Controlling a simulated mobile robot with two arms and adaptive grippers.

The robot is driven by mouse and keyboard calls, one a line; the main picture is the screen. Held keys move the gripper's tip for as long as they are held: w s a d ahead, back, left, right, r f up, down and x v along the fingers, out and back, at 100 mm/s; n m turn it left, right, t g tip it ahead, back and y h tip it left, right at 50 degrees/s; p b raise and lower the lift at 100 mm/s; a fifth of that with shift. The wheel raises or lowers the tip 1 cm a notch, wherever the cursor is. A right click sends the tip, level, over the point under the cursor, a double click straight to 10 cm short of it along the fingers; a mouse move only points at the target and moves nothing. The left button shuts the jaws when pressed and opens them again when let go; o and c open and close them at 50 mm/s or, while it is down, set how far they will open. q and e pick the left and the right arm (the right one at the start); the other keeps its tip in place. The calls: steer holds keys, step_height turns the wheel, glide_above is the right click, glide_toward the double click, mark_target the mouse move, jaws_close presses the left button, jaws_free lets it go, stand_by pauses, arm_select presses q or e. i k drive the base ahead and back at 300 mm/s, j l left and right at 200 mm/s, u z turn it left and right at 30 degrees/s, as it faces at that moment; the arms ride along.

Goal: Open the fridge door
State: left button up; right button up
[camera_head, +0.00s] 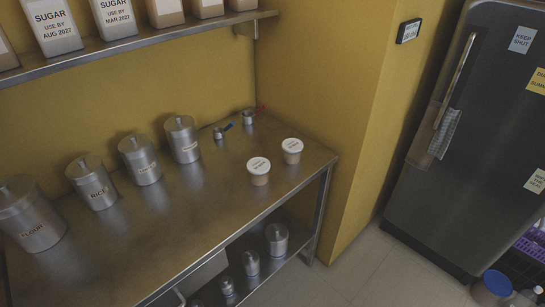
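The fridge (459,160) is a dark grey upright appliance at the right of the head view. Its door looks shut. A long, light-coloured vertical handle (455,80) runs along the left side of the door. A grey patterned cloth or towel (444,134) hangs at the handle's lower end. Several notes are on the door, one reading "KEEP SHUT" (522,40). Neither of my grippers shows in this view.
A steel table (205,215) with several steel canisters and two white-lidded tubs (259,170) stands at the left. A yellow wall (365,130) separates it from the fridge. A blue-lidded container (496,284) and a purple crate (530,248) are at lower right. Tiled floor (385,275) is clear between.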

mark_target(470, 184)
steer(key=z, duration=1.35)
